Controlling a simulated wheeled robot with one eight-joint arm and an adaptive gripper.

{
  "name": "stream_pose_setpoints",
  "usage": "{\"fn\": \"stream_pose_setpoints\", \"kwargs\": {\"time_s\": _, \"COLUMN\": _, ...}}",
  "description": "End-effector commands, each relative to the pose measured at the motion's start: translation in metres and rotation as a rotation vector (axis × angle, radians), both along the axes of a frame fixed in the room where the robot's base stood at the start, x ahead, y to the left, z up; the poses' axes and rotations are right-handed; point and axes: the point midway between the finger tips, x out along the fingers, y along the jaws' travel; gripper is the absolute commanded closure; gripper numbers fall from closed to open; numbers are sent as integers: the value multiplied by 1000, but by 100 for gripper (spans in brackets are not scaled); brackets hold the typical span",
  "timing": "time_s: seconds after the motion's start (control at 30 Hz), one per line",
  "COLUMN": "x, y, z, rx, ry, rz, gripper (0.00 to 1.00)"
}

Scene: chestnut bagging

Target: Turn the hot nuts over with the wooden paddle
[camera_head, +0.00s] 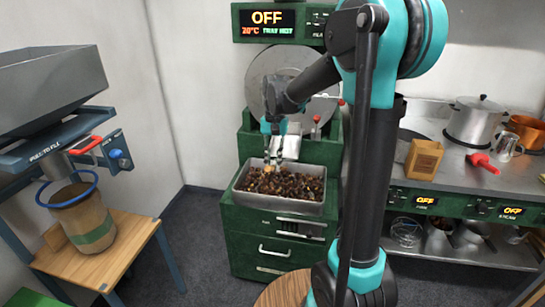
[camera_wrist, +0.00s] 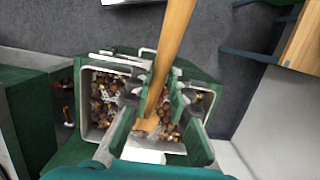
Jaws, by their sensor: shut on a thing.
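A metal tray (camera_head: 277,207) full of brown chestnuts (camera_head: 285,183) sits on top of the green roaster cabinet. My gripper (camera_head: 273,152) is over the back left part of the tray, pointing down. In the wrist view, my gripper (camera_wrist: 156,98) is shut on the wooden paddle (camera_wrist: 170,48), a long tan piece running between the fingers. Its lower end is by the nuts, which also show in the wrist view (camera_wrist: 106,92) on both sides of the fingers. In the head view only a small tan bit of the paddle (camera_head: 267,171) shows; my gripper and arm hide the rest.
A round metal lid (camera_head: 258,88) stands behind the tray, under a display (camera_head: 268,18) reading OFF. A bagging stand with a paper sack (camera_head: 84,222) is at left.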

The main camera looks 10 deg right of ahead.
Motion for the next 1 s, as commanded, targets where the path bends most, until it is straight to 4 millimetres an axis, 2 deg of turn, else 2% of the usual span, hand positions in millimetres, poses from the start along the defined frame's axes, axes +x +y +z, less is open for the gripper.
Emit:
{"fn": "stream_pose_setpoints", "kwargs": {"time_s": 0.17, "x": 0, "y": 0, "z": -13, "rx": 0, "ry": 0, "rz": 0, "gripper": 100}}
{"fn": "stream_pose_setpoints", "kwargs": {"time_s": 1.0, "x": 1, "y": 0, "z": -104, "rx": 1, "ry": -2, "rz": 2, "gripper": 100}}
